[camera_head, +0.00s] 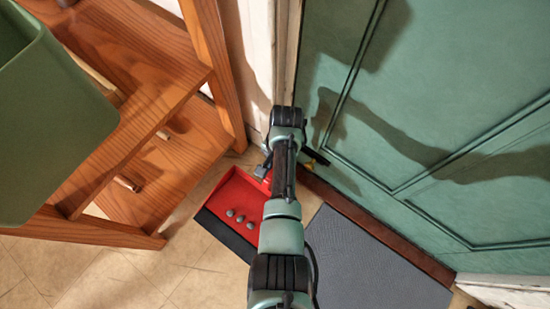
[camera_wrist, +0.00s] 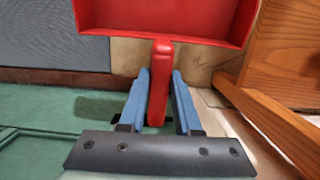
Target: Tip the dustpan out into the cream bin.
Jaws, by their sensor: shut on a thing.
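The red dustpan (camera_head: 222,192) with a black front lip shows low in front of the door, beside the wooden shelf. Three small grey lumps (camera_head: 239,218) lie in it near the lip. In the wrist view, the pan (camera_wrist: 165,14) is at the top and its red handle (camera_wrist: 160,60) runs between my blue fingers. My gripper (camera_wrist: 160,78) is shut on this handle. In the head view, my arm hides part of the handle and pan. I cannot tell whether the pan touches the floor. No cream bin shows in either view.
A wooden shelf unit (camera_head: 150,60) stands at the left, with a green container (camera_head: 50,120) high in front of it. A green door (camera_head: 440,100) fills the right. A grey mat (camera_head: 360,265) lies before its brown sill. Tiled floor (camera_head: 110,280) is bare at lower left.

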